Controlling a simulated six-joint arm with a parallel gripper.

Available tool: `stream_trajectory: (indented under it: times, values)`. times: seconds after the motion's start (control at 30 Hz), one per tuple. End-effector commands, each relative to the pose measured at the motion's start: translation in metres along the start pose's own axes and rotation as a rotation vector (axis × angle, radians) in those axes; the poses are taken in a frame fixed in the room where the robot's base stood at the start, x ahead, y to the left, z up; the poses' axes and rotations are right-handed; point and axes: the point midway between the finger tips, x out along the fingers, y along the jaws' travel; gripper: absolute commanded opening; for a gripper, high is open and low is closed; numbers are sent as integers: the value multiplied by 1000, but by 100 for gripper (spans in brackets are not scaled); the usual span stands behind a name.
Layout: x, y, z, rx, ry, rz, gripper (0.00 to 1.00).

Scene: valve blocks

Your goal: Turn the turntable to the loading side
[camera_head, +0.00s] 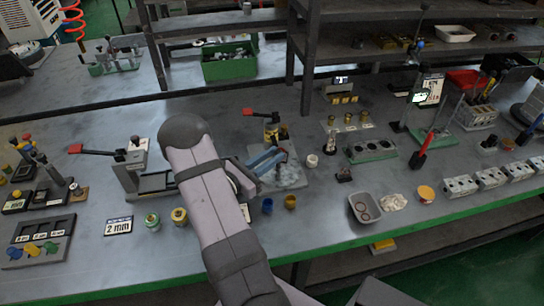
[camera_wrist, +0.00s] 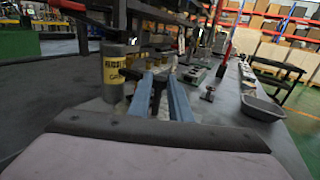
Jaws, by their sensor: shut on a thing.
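The turntable fixture (camera_head: 292,178) stands on a light grey base plate near the middle of the bench in the head view. A brass-coloured block and a red-handled clamp (camera_head: 262,114) show at its back. My gripper (camera_head: 282,153) reaches over it from the left, its blue fingers low above the plate. In the wrist view the fingers (camera_wrist: 160,76) close together on a small dark part of the turntable, mostly hidden between them. A grey cylinder with a yellow label (camera_wrist: 113,72) stands just left of the fingers. My arm hides part of the fixture's left side.
A second red-handled clamp fixture (camera_head: 135,165) stands left of my arm.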

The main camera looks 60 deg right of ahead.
Motion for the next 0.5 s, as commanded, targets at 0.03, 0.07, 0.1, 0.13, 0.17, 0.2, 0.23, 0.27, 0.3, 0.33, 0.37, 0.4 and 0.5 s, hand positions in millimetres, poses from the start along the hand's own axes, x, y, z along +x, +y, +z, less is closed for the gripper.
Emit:
stream_trajectory:
  times: [0.03, 0.07, 0.1, 0.13, 0.17, 0.2, 0.23, 0.27, 0.3, 0.33, 0.37, 0.4, 0.5]
  values:
    - [0, 0, 0, 1, -1, -6, 0]
    - [0, 1, 0, 1, -2, -13, 0]
    - [0, 1, -1, 1, -4, -26, 0]
    - [1, 2, -1, 3, -5, -39, 0]
    - [1, 3, -2, 3, -6, -56, 0]
    - [1, 4, -2, 5, -7, -82, 0]
    - [1, 4, -2, 5, -7, -104, 0]
    - [1, 5, -2, 5, -7, -126, 0]
    - [1, 6, -3, 6, -8, -158, 0]
    - [1, 6, -3, 7, -8, -181, 0]
    - [2, 7, -3, 7, -8, -203, 0]
    - [2, 8, -3, 6, -7, -232, 0]
    - [2, 9, -2, 6, -7, -299, 0]
